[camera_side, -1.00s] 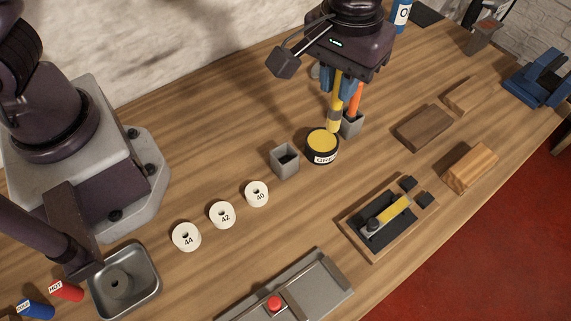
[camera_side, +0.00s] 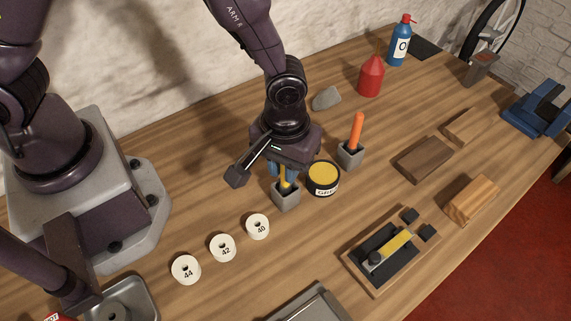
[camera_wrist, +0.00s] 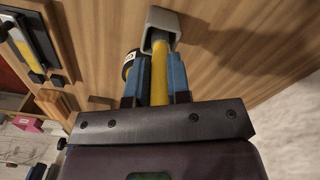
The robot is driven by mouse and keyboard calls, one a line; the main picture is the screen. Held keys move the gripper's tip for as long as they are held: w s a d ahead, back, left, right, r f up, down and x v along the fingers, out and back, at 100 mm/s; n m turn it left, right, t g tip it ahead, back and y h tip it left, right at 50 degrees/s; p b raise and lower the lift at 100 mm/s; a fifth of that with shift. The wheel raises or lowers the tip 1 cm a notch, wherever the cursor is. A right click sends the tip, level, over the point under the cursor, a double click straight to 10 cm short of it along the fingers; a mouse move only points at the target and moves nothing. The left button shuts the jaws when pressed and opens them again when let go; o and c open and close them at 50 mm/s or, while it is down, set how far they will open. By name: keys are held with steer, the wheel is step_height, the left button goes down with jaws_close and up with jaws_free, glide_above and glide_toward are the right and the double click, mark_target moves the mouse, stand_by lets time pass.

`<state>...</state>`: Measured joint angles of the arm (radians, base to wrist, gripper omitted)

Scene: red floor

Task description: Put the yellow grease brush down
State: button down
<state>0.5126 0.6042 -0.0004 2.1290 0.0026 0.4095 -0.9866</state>
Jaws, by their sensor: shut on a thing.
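The yellow grease brush (camera_side: 287,176) is held upright between the blue fingers of my gripper (camera_side: 283,172). Its lower end is inside the grey square holder (camera_side: 286,196) left of the grease tin. In the wrist view the yellow handle (camera_wrist: 159,75) runs between my gripper's blue fingers (camera_wrist: 157,78) into the grey holder (camera_wrist: 162,22). The brush's lower tip is hidden by the holder. The black grease tin (camera_side: 323,178) with yellow grease stands just right of this holder.
An orange-handled tool (camera_side: 356,133) stands in a second grey holder (camera_side: 350,156). White rolls 40 (camera_side: 258,227), 42 (camera_side: 222,248) and 44 (camera_side: 186,270) lie to the front left. A red bottle (camera_side: 371,76) stands behind. A wooden tray (camera_side: 364,284) is at front right.

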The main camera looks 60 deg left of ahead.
steer(key=shift+f, duration=0.2)
steer(key=c, duration=1.1)
jaws_free()
step_height(320, 180, up, 12)
steer(key=shift+f, duration=0.25)
steer(key=shift+a+r, duration=0.1)
steer(key=shift+r, duration=0.4)
steer(key=s+a+r+m+t, duration=0.1)
steer(key=s+a+r+t, duration=0.1)
steer(key=s+a+r, duration=0.1)
steer(key=s+a+r+m+t, duration=0.1)
steer(key=s+a+r+m, duration=0.1)
steer(key=a+r, duration=0.4)
steer(key=s+a+r+m+t, duration=0.2)
steer(key=s+a+r, duration=0.2)
steer(key=a, duration=0.3)
steer(key=shift+s+a+r+t, duration=0.15)
steer(key=shift+s+r+t, duration=0.2)
steer(key=shift+r, duration=0.3)
